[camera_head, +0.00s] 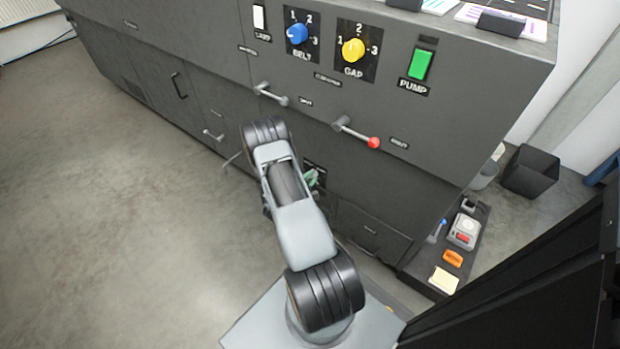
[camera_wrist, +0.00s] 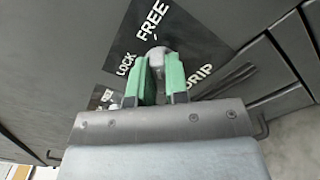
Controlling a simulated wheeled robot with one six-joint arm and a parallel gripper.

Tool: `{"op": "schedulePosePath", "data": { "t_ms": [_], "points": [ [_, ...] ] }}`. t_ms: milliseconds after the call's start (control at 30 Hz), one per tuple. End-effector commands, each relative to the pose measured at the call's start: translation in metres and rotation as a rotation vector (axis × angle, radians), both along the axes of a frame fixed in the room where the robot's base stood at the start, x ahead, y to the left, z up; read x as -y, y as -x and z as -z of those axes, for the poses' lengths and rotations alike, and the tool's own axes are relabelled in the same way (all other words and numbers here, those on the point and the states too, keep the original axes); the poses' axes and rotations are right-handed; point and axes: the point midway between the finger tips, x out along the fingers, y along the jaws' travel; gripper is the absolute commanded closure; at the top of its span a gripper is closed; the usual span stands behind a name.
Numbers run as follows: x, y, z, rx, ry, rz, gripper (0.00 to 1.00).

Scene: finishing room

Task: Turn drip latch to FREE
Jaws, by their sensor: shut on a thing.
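The drip latch (camera_wrist: 156,53) is a small pale metal handle on a black label plate (camera_wrist: 190,38) in the wrist view. The plate reads FREE above the latch, LOCK to its left and DRIP to its lower right. My gripper (camera_wrist: 160,72) has green fingers, one on each side of the latch, and is shut on it. The fingers hide much of the latch, so its exact setting is hard to tell. In the head view my arm covers most of this spot; a bit of green gripper (camera_head: 311,178) shows beside it.
The dark machine front carries a blue BELT knob (camera_head: 297,34), a yellow GAP knob (camera_head: 353,50), a green PUMP switch (camera_head: 420,64) and a red-tipped lever (camera_head: 373,142). A grey-tipped lever (camera_head: 272,95) sticks out above my arm. The floor (camera_head: 120,200) at left is clear.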

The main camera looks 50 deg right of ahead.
Motion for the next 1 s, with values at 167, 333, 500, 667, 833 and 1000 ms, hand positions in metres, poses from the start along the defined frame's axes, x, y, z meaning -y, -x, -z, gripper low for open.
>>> {"op": "schedulePosePath", "data": {
  "t_ms": [167,333,500,667,833,1000],
  "points": [
    [0.000,0.000,0.000,0.003,-0.001,-0.001,0.83],
    [0.000,0.000,0.000,0.002,-0.001,-0.001,0.67],
    [0.000,0.000,0.000,0.001,0.000,0.000,0.60],
    [-0.001,0.000,0.000,0.000,0.000,0.000,0.60],
    [-0.017,0.000,-0.001,0.000,-0.001,-0.004,0.60],
    [-0.050,0.003,-0.002,-0.002,-0.002,-0.008,0.60]
  ]
}}
